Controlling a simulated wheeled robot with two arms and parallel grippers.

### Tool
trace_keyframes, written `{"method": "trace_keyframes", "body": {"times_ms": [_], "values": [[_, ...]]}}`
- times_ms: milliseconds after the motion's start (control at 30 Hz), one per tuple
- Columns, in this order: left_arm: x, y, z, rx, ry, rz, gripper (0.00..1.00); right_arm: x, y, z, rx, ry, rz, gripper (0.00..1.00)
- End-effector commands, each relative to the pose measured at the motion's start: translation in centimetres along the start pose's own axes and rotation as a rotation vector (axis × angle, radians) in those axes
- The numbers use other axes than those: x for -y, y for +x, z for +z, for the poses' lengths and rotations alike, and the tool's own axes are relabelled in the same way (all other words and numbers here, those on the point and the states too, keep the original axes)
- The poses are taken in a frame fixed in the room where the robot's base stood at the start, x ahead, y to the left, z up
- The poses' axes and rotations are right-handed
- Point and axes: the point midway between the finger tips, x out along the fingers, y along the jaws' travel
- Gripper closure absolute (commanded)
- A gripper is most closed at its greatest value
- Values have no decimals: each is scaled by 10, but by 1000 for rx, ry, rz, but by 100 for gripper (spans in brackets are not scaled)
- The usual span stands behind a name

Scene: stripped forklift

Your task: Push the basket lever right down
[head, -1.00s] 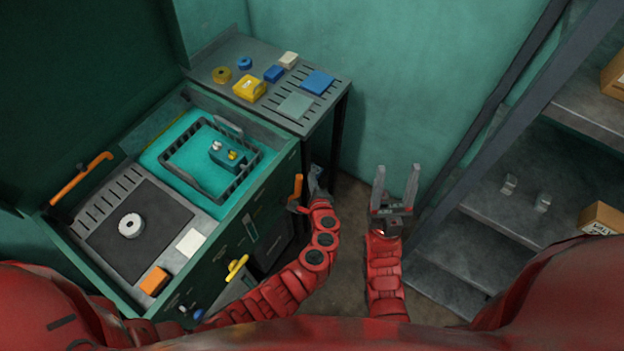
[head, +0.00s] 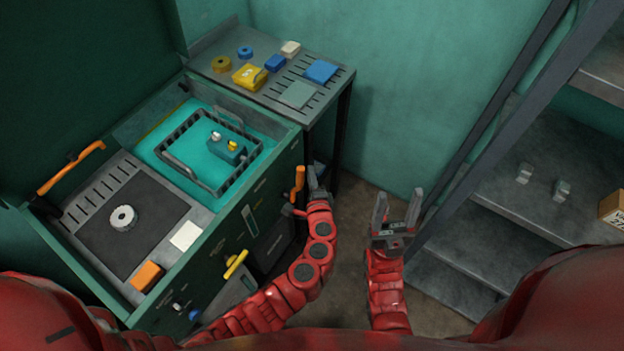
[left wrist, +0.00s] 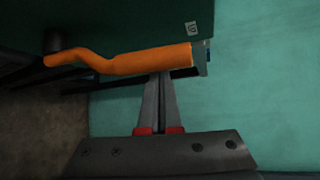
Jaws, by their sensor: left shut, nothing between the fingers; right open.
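The basket lever is an orange handle (head: 299,182) on the front of the green washer, near its right corner, and stands up in the head view. My left gripper (head: 316,182) is shut and empty just right of the lever. In the left wrist view, the lever (left wrist: 120,63) lies across the picture and the closed fingertips (left wrist: 159,80) meet its edge near the free end; I cannot tell if they touch. The dark wire basket (head: 177,163) sits in the teal bath with a small teal part (head: 228,154) inside. My right gripper (head: 396,215) is open and empty over the floor.
A grey side table (head: 322,111) with several small parts stands behind the washer. A yellow handle (head: 236,264) and an orange lid handle (head: 72,168) are on the washer. Metal shelves (head: 540,180) stand at the right. The floor between is clear.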

Motion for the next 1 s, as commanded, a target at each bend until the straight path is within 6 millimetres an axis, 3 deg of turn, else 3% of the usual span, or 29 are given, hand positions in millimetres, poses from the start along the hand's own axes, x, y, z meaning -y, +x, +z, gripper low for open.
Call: {"method": "trace_keyframes", "body": {"times_ms": [33, 200, 367, 533, 1000], "values": [[-13, 1, 0, -1, -15, -19, 100, 1, -22, 4, 1, 0, 0, 42], [-20, -8, 6, -4, -90, -108, 100, 4, -74, 13, 1, 0, 0, 42], [-17, -19, 15, -4, -156, -185, 100, 5, -109, 19, 1, 0, 0, 42], [-5, -24, 20, -1, -169, -200, 100, 5, -104, 18, 0, 0, 0, 42], [-5, -24, 19, -1, -168, -199, 100, 5, -104, 18, 1, 0, 0, 42]]}}
